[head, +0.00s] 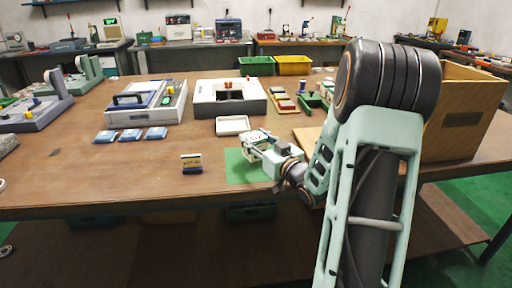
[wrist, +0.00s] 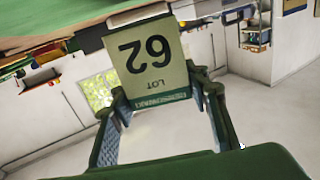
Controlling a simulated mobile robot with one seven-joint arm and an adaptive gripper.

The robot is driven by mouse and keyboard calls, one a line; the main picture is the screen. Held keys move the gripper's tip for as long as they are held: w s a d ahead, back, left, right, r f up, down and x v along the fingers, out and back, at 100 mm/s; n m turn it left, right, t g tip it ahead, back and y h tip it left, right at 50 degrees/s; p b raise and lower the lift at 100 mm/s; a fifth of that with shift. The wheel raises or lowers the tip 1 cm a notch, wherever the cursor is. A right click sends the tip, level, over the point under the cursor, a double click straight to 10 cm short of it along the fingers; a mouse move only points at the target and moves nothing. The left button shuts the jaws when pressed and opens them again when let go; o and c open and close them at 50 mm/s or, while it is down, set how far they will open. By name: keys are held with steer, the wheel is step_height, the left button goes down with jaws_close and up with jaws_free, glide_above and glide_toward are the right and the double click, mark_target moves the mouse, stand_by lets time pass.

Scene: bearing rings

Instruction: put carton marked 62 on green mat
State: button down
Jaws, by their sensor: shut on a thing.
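The carton marked 62 (wrist: 150,58) is olive-beige with a dark green band and the word LOT. It fills the middle of the wrist view, its print upside down. My gripper (wrist: 160,92) is shut on it, one finger on each side. In the head view my gripper (head: 252,146) is over the back right part of the green mat (head: 240,172). The carton is hard to make out there, and I cannot tell its height above the mat. My wrist hides the mat's right part; its front left part shows bare.
A white tray (head: 232,125) lies just behind the mat. Flat blue packs (head: 131,135) lie further left. The bench (head: 130,180) is clear at the front left.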

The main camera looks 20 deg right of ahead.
steer(key=shift+d+f, duration=0.15)
steer(key=shift+f, duration=0.85)
steer(key=shift+f+b, duration=0.2)
steer(key=shift+b, duration=0.2)
steer(key=c, duration=1.1)
jaws_free()
steer(key=shift+s, duration=0.1)
steer(key=shift+r, duration=0.15)
steer(key=s, duration=0.4)
steer(key=s+d+p, duration=0.1)
steer(key=s, duration=0.7)
steer(key=shift+d+p, duration=0.15)
steer(key=shift+p, duration=0.15)
steer(key=shift+w+d, duration=0.1)
